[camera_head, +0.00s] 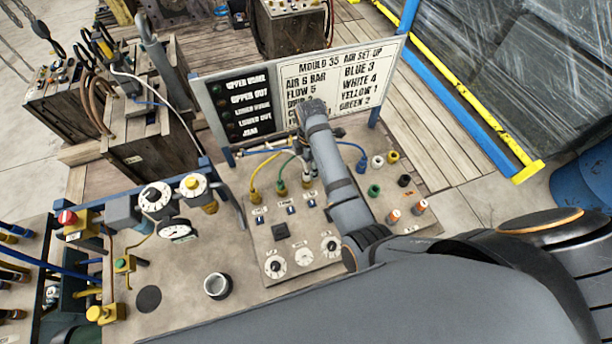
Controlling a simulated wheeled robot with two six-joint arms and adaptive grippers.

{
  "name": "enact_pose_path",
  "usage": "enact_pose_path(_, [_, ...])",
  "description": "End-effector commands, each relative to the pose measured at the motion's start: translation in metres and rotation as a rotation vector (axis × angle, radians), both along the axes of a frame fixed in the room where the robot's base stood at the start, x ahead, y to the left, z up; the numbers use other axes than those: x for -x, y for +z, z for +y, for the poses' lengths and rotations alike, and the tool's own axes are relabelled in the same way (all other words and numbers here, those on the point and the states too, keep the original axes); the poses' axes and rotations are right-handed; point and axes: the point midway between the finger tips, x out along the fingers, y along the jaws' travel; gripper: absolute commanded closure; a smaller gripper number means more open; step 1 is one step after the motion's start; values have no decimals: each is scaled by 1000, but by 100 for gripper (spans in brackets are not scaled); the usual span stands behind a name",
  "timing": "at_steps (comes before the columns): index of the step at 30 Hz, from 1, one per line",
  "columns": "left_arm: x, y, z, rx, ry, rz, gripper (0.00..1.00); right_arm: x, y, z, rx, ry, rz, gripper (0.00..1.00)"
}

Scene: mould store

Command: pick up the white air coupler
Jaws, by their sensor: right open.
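A small white round fitting (377,161) stands on the right part of the panel, beside a yellow one (392,156). A pale hose end (307,181) stands at the panel's back row, left of my right arm. I cannot tell for sure which of these is the white air coupler. My right arm reaches in from the lower right, over the panel. Its gripper (311,142) is open near the pale hose end, small and partly lost among the hoses. I cannot tell whether it touches anything. My left gripper does not show.
Yellow (254,194), green (281,186) and blue (362,164) hose ends stand close by on the panel. A sign board (290,85) rises behind. Gauges (155,198) and a valve block crowd the left. A round cup (217,286) stands in front on the bench.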

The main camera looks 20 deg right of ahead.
Motion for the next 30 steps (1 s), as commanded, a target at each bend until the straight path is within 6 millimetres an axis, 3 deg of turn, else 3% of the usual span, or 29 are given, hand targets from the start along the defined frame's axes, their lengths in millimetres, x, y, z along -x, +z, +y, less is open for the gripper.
enact_pose_path(9, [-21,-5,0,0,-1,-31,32,-7,-46,8,1,0,3,50])
enact_pose_path(18, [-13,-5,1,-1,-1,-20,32,-7,-52,7,1,0,1,50])
enact_pose_path(30, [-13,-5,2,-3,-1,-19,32,-7,-52,7,1,0,1,100])
